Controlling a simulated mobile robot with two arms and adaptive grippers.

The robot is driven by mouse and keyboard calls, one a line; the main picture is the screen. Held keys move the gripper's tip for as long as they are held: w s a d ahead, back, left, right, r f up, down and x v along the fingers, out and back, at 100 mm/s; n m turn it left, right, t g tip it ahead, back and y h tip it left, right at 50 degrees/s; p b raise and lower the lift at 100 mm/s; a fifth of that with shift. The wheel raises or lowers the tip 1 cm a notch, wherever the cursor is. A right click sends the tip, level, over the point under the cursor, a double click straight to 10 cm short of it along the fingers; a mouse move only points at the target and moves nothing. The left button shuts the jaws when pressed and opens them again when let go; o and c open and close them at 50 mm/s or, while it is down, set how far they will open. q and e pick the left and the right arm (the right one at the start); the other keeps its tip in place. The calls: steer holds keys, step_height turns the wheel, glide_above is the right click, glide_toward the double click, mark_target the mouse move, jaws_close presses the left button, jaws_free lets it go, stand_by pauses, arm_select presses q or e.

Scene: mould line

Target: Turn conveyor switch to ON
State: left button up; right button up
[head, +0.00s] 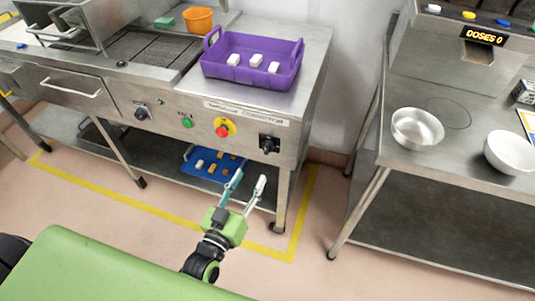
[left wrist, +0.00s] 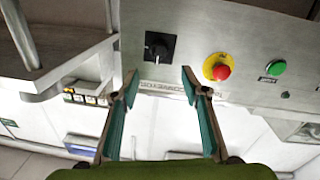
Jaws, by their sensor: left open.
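The conveyor switch (head: 269,144) is a black rotary knob on a dark square plate, at the right end of the steel machine's front panel. A label strip above it is only partly legible. In the left wrist view the switch (left wrist: 158,47) sits just beyond and between the fingertips, with a small light mark on it. I cannot tell its position. My left gripper (head: 249,177) is open and empty, below and in front of the switch and apart from it. Its two teal-padded fingers show in the left wrist view (left wrist: 160,80). My right gripper is not in view.
A red emergency button on yellow (head: 223,128) and a green button (head: 187,122) are left of the switch. Another black knob (head: 141,112) is farther left. A purple tray (head: 250,72) stands above, a blue tray (head: 187,167) below. A steel table (head: 440,165) stands right.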

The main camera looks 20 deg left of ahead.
mark_target(265, 152)
arm_select(q)
steer(key=w, duration=0.7)
steer(key=w+d, duration=0.1)
steer(key=w, duration=0.2)
steer(key=shift+w+d, duration=0.1)
steer(key=shift+w, duration=0.3)
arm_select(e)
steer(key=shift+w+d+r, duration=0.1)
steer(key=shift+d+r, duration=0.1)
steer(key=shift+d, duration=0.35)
arm_select(q)
steer(key=c, duration=1.1)
